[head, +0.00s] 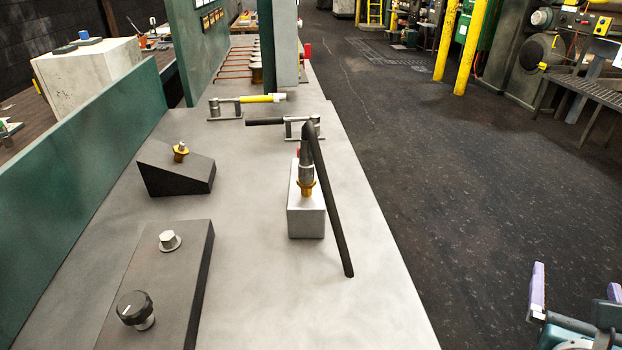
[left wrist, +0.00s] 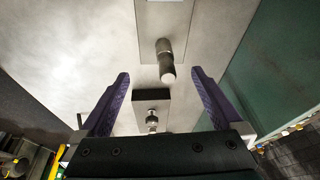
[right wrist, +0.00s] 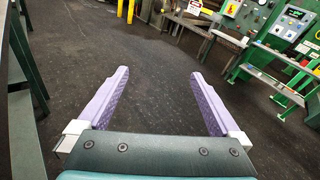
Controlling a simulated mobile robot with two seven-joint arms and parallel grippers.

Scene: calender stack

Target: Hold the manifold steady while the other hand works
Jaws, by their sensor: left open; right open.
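A pale rectangular block (head: 306,222), which may be the manifold, stands on the grey bench. A brass fitting (head: 307,188) and a grey cylinder rise from its top, and a long black bar (head: 330,205) slants across them. My right gripper (head: 575,285) is open and empty at the lower right, over the floor and well apart from the block. Its spread fingers show in the right wrist view (right wrist: 158,95). My left gripper (left wrist: 160,74) is open and empty. Between its fingers lie a dark cylindrical knob (left wrist: 166,62) and a small dark block (left wrist: 151,103), both apart from them.
A dark wedge (head: 180,170) with a brass fitting and a dark slab (head: 150,285) with a hex bolt and black knob sit left on the bench. Two toggle clamps (head: 246,102) (head: 285,126) stand behind. A green panel (head: 80,190) borders the left; open floor lies right.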

